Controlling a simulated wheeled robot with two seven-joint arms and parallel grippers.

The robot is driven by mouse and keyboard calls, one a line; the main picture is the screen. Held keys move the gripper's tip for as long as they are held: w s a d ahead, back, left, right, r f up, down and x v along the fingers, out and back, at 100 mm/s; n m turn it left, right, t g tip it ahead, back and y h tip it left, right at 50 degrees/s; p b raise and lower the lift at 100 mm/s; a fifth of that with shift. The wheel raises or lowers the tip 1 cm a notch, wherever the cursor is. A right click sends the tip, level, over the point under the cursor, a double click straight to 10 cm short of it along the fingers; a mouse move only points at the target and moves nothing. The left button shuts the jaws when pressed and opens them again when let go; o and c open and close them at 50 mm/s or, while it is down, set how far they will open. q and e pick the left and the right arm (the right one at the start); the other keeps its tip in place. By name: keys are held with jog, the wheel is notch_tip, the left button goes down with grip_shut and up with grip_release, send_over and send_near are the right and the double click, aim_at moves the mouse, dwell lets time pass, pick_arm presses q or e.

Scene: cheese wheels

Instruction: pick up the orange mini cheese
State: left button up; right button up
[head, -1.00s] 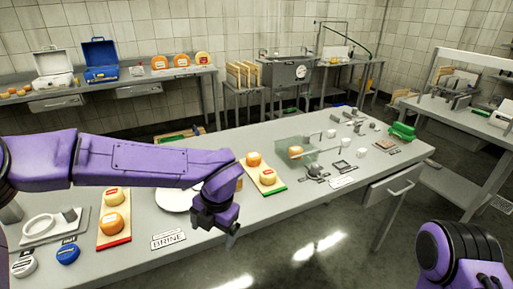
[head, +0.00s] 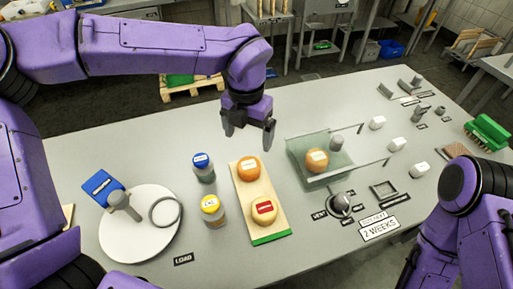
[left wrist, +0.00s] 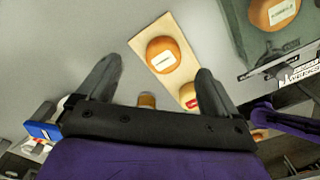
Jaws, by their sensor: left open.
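An orange mini cheese (head: 248,169) with a white label sits at the far end of a wooden board (head: 275,229) with a green front edge. A paler yellow-orange cheese (head: 264,219) with a red label sits at the near end. My left gripper (head: 248,131) is open and empty, above and just behind the board's far end. In the left wrist view, the white-labelled orange cheese (left wrist: 163,56) lies beyond the open fingers, apart from them. The red-labelled cheese (left wrist: 187,93) is partly hidden by a finger. My right gripper is not in view; only its arm shows.
Another orange cheese (head: 317,160) sits in a clear-walled green tray (head: 303,180) right of the board. Blue-capped (head: 203,170) and yellow-capped (head: 213,212) jars stand just left of the board. A white round plate (head: 140,247) lies further left. Free tabletop lies behind the board.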

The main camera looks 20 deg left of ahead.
aim_at(249, 164)
pick_arm(q)
jog(key=s+f, duration=0.1)
jog(key=f, duration=0.2)
jog(key=s+f, duration=0.1)
jog(key=shift+s+f, duration=0.25)
jog(key=shift+s, duration=0.1)
jog(key=f, duration=0.3)
jog(key=w+f+p, duration=0.1)
jog(key=shift+d+f, duration=0.3)
jog(key=shift+f, duration=0.1)
jog(key=shift+s+f, duration=0.15)
jog(key=shift+s, duration=0.2)
jog(key=shift+w, duration=0.1)
jog(key=c, duration=1.2)
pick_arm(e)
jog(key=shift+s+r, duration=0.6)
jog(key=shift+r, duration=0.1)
